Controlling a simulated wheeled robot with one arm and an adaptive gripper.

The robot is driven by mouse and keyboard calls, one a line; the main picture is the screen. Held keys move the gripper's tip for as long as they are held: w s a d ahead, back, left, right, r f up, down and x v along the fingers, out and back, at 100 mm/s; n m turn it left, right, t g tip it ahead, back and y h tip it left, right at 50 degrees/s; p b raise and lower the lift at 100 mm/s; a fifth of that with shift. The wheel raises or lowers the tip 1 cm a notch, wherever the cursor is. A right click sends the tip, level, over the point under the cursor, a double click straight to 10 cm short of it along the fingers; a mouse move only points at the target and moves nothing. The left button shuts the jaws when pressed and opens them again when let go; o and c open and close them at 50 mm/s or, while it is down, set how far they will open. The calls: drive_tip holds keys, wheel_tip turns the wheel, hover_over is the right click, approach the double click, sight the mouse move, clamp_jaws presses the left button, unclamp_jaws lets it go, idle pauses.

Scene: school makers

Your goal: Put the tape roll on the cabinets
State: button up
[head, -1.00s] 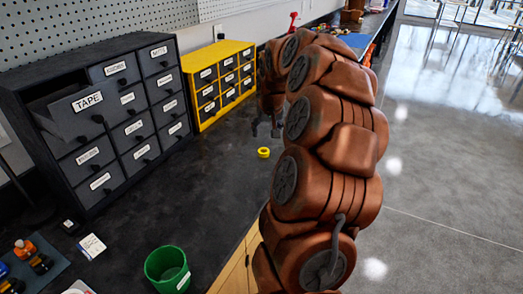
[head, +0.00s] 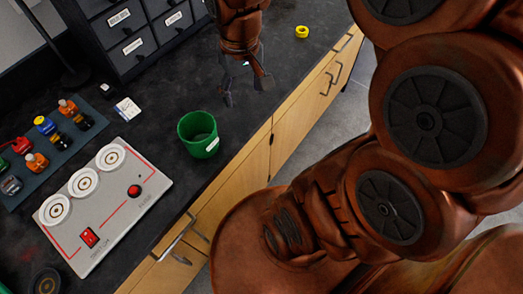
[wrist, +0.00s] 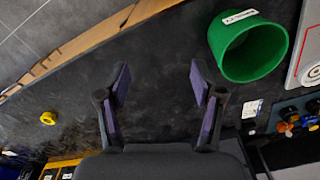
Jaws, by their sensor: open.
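A small yellow ring (head: 302,31), which looks like the tape roll, lies on the dark counter near its front edge. It also shows at the left of the wrist view (wrist: 48,118). My gripper (head: 246,90) is open and empty above the counter, pointing down, apart from the ring and nearer the green bin. In the wrist view its two fingers (wrist: 160,78) stand apart with bare counter between them. The black drawer cabinet (head: 128,66) shows only its lower part at the top left. A strip of the yellow cabinet (wrist: 62,163) shows in the wrist view.
A green bin (head: 191,132) stands close to my gripper. A white panel with round dials (head: 110,213), several small bottles on a mat (head: 78,146) and a small white card (head: 127,109) lie to the left. Wooden cupboards (head: 232,189) run below the counter edge.

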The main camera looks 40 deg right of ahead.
drive_tip(key=s+a+f+g, duration=0.1)
drive_tip(key=s+a, duration=0.1)
drive_tip(key=s, duration=0.5)
drive_tip(key=s+a+f+n+g, duration=0.1)
drive_tip(key=s+a+f, duration=0.1)
drive_tip(key=s, duration=0.4)
drive_tip(key=shift+s+a, duration=0.35)
drive_tip(key=shift+a, duration=0.4)
drive_tip(key=shift+r, duration=0.1)
wheel_tip(320, 180, up, 10)
drive_tip(key=p, duration=0.9)
drive_tip(key=shift+p, duration=0.35)
drive_tip(key=shift+w, duration=0.1)
drive_tip(key=shift+c, duration=0.3)
